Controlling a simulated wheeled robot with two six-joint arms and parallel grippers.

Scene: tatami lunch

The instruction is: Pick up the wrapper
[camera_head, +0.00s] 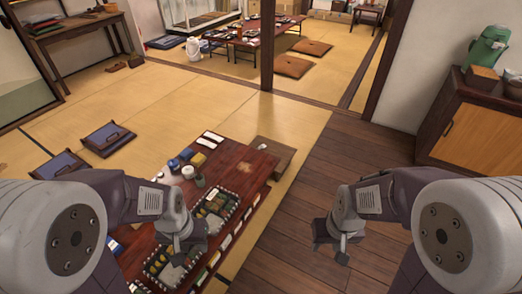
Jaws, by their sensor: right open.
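I cannot tell for certain which thing is the wrapper. A small whitish item (261,142) lies at the far end of the low dark-red table, and pale greyish pieces (174,273) lie among the packed items at its near end. My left gripper (180,246) hangs over the near part of this table (240,165) and hides some of what lies there. Whether its jaws are apart does not show. My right gripper (336,246) is open and empty above the wooden floor, to the right of the table.
Two blue floor seats (108,138) are left of the table. A wooden cabinet (470,130) with a green jug (485,48) stands at right. A pillar (267,45) rises behind. Another low table (255,38) and flat cushions (292,66) are in the far room. The wooden floor (340,150) is clear.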

